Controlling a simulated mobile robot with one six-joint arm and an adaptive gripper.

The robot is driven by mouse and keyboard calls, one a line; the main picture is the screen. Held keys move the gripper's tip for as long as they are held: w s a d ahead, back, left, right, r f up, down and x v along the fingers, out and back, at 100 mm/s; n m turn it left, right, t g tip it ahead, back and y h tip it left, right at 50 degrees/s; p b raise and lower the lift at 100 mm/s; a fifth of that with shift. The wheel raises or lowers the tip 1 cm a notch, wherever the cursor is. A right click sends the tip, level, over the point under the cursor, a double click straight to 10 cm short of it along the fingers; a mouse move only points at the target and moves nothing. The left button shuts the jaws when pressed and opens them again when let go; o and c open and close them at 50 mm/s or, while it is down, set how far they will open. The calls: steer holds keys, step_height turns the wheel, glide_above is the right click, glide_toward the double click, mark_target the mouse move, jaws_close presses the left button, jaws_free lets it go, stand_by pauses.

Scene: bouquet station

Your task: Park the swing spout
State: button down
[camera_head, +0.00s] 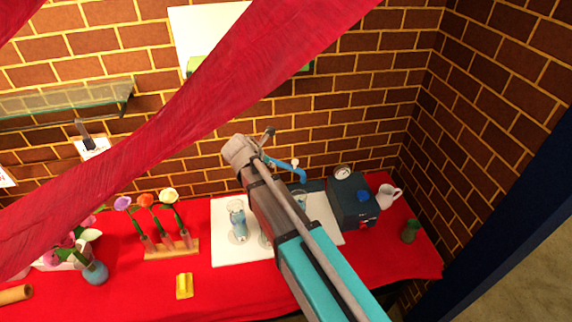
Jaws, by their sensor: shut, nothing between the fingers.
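A blue swing spout (290,167) shows just right of the upper end of my arm. It runs to the right and bends downward at its right end. My arm crosses from the lower right to the middle. I cannot make out my gripper; it seems hidden by my arm.
A clear glass (238,220) stands on a white tray (230,255), left of my arm. A dark blue box (350,203), white jug (388,196) and green cup (410,230) stand right. Left are a flower rack (172,249) and blue vase (95,272). Red cloth (210,85) hangs across the view.

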steer(key=shift+w+f, duration=0.1)
steer(key=shift+f, duration=0.05)
steer(key=b, duration=0.7)
glide_toward(294, 167)
step_height(294, 167, down, 3)
steer(key=s, duration=0.1)
steer(key=shift+w+d+f+b, duration=0.15)
steer(key=shift+w+d, duration=0.15)
steer(key=shift+w, duration=0.35)
steer(key=shift+w+d+f+b, duration=0.1)
steer(key=shift+w+d+b, duration=0.15)
steer(key=shift+w, duration=0.35)
steer(key=shift+w+d+f+b, duration=0.1)
steer(key=shift+w+d, duration=0.25)
steer(key=shift+w, duration=0.3)
steer(key=shift+a, duration=0.3)
steer(key=shift+d, duration=0.15)
